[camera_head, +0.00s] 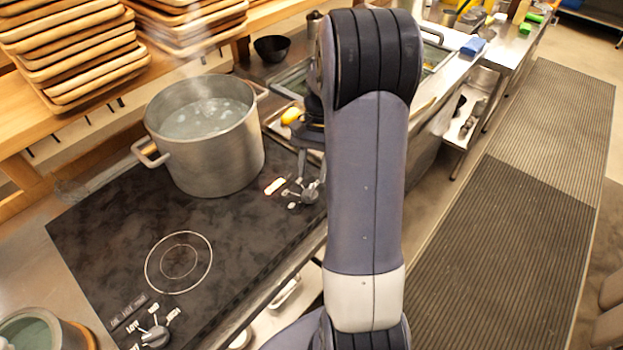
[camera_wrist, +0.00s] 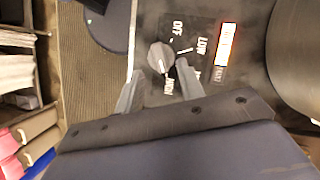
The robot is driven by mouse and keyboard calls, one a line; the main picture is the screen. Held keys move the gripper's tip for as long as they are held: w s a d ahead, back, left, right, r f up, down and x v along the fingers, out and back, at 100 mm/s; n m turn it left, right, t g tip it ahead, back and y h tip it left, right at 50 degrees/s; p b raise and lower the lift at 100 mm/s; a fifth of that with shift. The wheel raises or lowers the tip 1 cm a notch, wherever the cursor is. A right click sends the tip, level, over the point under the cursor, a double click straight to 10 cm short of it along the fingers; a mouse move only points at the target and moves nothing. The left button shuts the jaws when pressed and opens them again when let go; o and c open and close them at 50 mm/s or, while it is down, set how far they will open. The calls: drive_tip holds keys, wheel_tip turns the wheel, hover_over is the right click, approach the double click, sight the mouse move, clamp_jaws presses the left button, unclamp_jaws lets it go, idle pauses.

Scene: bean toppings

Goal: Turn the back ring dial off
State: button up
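The back ring dial (camera_head: 310,194) is a grey knob on the black cooktop, right of the pot. It also shows in the wrist view (camera_wrist: 161,57), with OFF, LOW and HIGH labels around it. Its light pointer mark faces the HIGH label. A lit orange-white indicator (camera_wrist: 228,44) glows beside the labels and shows in the head view too (camera_head: 275,186). My gripper (camera_wrist: 158,82) is open and empty, its two fingertips apart just short of the dial, one to each side. In the head view my arm partly hides the gripper above the dial.
A large steaming metal pot (camera_head: 212,150) stands on the back ring, close to the dial. The front ring (camera_head: 179,262) is bare, with its own dial (camera_head: 155,337) near the cooktop's front. Stacked wooden trays (camera_head: 75,55) and a dark bowl (camera_head: 272,48) are behind.

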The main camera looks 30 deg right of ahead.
sight(310, 189)
drive_tip(key=shift+x, duration=1.85)
drive_tip(key=shift+c, duration=0.6)
clamp_jaws()
